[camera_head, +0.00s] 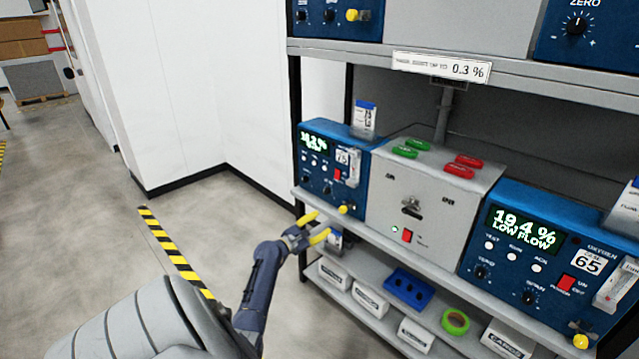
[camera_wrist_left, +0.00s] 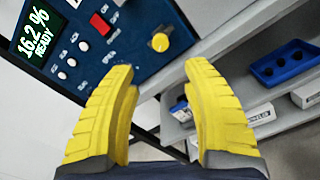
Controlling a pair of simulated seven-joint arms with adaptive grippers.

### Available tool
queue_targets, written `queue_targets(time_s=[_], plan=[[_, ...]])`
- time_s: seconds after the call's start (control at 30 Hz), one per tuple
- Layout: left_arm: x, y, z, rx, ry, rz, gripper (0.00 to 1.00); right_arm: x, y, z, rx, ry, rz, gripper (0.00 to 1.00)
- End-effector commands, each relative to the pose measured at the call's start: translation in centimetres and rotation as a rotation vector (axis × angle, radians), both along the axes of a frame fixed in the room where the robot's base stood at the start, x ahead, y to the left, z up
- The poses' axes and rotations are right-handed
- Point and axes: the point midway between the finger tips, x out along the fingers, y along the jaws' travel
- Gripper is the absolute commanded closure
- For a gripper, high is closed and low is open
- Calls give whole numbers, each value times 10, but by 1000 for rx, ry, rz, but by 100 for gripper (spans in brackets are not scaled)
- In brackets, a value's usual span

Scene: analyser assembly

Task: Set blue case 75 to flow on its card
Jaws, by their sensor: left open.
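Blue case 75 (camera_head: 318,178) sits at the left end of the middle shelf. Its display shows about 16.2 % and, in the left wrist view, READY (camera_wrist_left: 43,42). A small card (camera_head: 364,117) stands on top of it; its writing is too small to read. A clear flow tube (camera_head: 353,168) is at its right side. Its yellow knob (camera_head: 343,209) is at the lower right front; the knob also shows in the left wrist view (camera_wrist_left: 160,42). My left gripper (camera_head: 315,227) is open and empty, just below and left of the knob, apart from it. My right gripper is out of view.
A grey box (camera_head: 410,190) with red and green tags on top stands beside the case. Blue case 65 (camera_head: 530,260), showing 19.4 % LOW FLOW, is further right. The lower shelf holds white boxes, a blue tray (camera_head: 407,288) and green tape (camera_head: 455,322). Floor at left is clear.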

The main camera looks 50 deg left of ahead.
Motion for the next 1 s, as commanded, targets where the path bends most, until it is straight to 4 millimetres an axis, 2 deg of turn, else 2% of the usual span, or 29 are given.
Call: queue_targets(time_s=[0.27, 0.4, 0.57, 0.77, 1.0], plan=[[-2, 0, -2, 0, 4, 1, 52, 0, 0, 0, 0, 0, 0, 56], [-18, 16, -5, 43, 45, -5, 52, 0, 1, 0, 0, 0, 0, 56], [-35, 36, 9, 191, 123, -55, 52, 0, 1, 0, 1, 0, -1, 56], [-46, 47, 34, 655, 240, -176, 52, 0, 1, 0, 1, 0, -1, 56], [-47, 39, 52, 1298, 294, -353, 52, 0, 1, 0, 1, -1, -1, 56]])
